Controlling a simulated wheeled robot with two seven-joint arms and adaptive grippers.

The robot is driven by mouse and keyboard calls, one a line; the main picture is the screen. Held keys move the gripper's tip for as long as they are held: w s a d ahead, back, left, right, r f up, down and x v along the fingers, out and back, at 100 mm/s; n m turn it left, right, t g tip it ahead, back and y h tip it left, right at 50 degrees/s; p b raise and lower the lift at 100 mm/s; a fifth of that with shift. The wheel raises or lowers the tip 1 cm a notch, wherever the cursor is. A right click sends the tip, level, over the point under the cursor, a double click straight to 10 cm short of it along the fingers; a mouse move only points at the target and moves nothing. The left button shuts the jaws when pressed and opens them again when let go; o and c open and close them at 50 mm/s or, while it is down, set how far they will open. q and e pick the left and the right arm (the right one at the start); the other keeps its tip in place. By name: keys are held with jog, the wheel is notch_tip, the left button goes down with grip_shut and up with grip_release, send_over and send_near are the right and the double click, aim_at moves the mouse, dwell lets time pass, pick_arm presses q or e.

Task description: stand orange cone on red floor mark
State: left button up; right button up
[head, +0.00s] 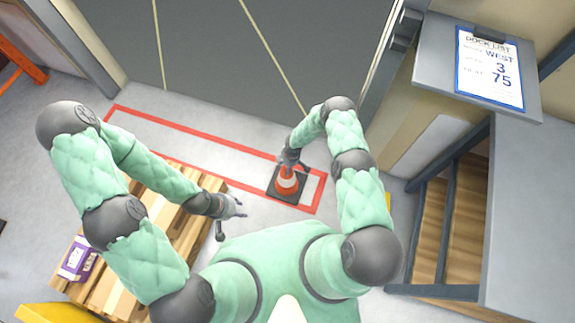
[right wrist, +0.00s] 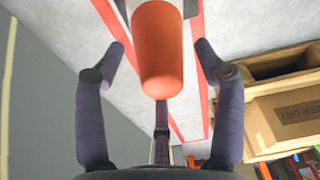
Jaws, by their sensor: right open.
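The orange cone (head: 287,186) has a white band and a black square base, and it stands upright at the right end of the red floor mark (head: 190,133). Its base covers part of the red outline. My right gripper (head: 288,160) is just above the cone's top. In the right wrist view the orange cone (right wrist: 158,55) lies between the spread fingers of my right gripper (right wrist: 160,62), with gaps on both sides. My left gripper (head: 238,206) is empty, left of the cone, beside the pallet, with fingers apart.
A wooden pallet stack (head: 165,215) with boxes stands at the left, with a purple box (head: 78,258). A grey cabinet with a dock list (head: 490,70) is at the right. A dark dock door (head: 240,50) is behind the mark. The floor inside the mark's left part is clear.

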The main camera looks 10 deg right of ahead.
notch_tip(320, 180, up, 12)
jog(key=d+p, duration=0.1)
jog(key=p, duration=0.4)
jog(key=s+a+r+m+y, duration=0.1)
jog(key=s+a+r+m, duration=0.1)
jog(key=s+r+m, duration=0.6)
jog(key=s+a+r+m+y, duration=0.1)
jog(key=s+a+r+m, duration=0.1)
jog(key=s+r+m, duration=0.6)
jog(key=s+r, duration=0.2)
jog(key=s, duration=0.4)
jog(key=shift+s+a+m+y, duration=0.2)
jog(key=shift+a+m+y, duration=0.1)
jog(key=shift+a, duration=0.1)
